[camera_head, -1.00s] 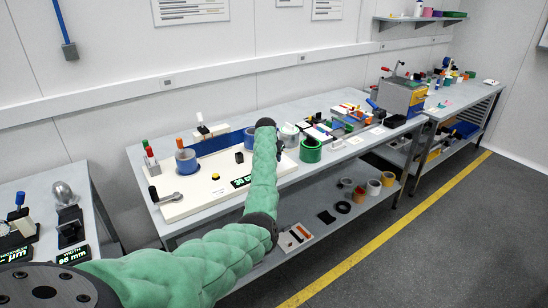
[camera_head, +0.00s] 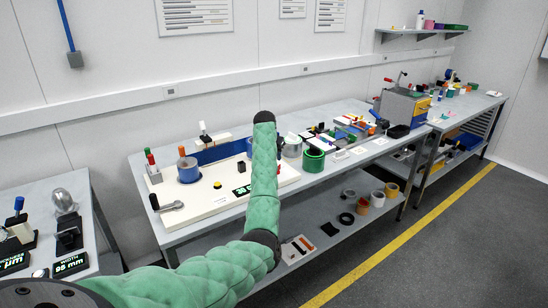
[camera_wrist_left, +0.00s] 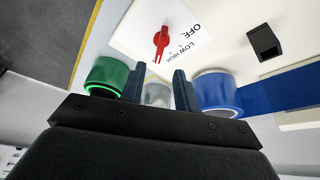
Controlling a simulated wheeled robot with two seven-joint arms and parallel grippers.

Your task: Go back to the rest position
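My left arm (camera_head: 262,185) in green sleeving comes in from the lower left of the head view and rises over the front of the middle bench. My left gripper is hidden behind it there. In the left wrist view, the left gripper (camera_wrist_left: 157,76) has its two dark fingers apart, with no object held. A clear roll (camera_wrist_left: 158,95) shows in the gap beyond the fingers. A green roll (camera_wrist_left: 107,76) is to the left of the fingers and a blue roll (camera_wrist_left: 217,93) to the right. My right gripper is in neither view.
The middle bench bears a white panel (camera_head: 205,202) with a lever (camera_head: 171,206), a green roll (camera_head: 314,160) and a clear roll (camera_head: 291,148). A lower shelf (camera_head: 320,222) holds several rolls. A smaller bench (camera_head: 93,215) is at left. Floor at right is clear.

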